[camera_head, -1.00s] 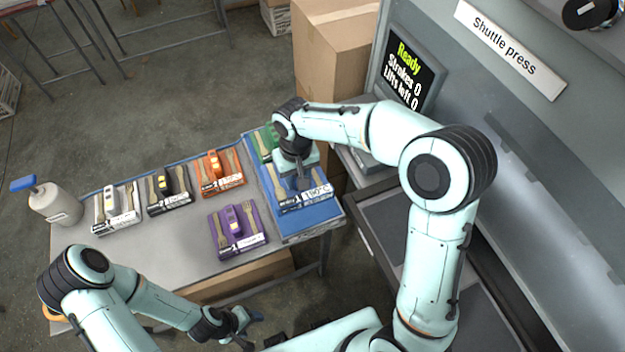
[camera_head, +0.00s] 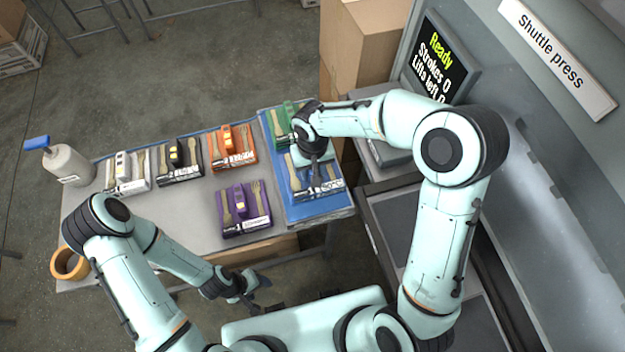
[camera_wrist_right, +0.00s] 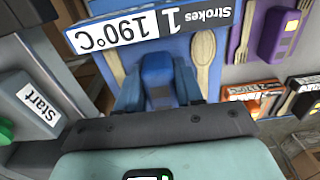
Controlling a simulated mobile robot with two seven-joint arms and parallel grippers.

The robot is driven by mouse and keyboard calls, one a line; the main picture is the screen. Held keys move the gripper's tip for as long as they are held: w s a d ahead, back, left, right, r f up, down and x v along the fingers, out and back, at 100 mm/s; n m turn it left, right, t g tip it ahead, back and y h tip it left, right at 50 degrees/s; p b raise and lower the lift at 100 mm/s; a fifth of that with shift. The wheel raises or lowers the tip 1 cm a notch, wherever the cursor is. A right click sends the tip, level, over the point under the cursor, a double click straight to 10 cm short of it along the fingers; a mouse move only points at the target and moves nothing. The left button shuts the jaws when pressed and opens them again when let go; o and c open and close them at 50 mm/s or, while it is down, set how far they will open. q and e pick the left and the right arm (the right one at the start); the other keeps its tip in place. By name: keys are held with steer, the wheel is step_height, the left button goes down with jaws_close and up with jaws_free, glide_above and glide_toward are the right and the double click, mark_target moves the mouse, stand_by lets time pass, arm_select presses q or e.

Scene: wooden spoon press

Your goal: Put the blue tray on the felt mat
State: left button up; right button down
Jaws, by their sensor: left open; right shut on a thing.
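The blue tray (camera_head: 333,186) has a wooden spoon and fork and a label reading 190°C and Strokes 1. It is on or just above the blue mat (camera_head: 302,211) at the table's right end; I cannot tell if it touches. My right gripper (camera_head: 316,161) is over it, shut on its blue handle. In the right wrist view the gripper (camera_wrist_right: 158,100) has the handle between its fingers, with the tray's label (camera_wrist_right: 150,25) beyond. My left gripper (camera_head: 260,291) is open and empty, in front of the table's near edge.
A green tray (camera_head: 281,122) sits behind the blue one. Purple (camera_head: 240,204), orange (camera_head: 228,152), black (camera_head: 178,165) and white (camera_head: 124,174) trays stand to the left. A bottle (camera_head: 70,163) and tape roll (camera_head: 68,264) are at the left. The shuttle press (camera_head: 540,180) is at the right.

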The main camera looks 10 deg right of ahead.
steer(key=shift+f, duration=3.35)
steer(key=shift+f, duration=0.15)
steer(key=c, duration=0.7)
jaws_free()
step_height(320, 180, up, 12)
steer(key=shift+r, duration=0.15)
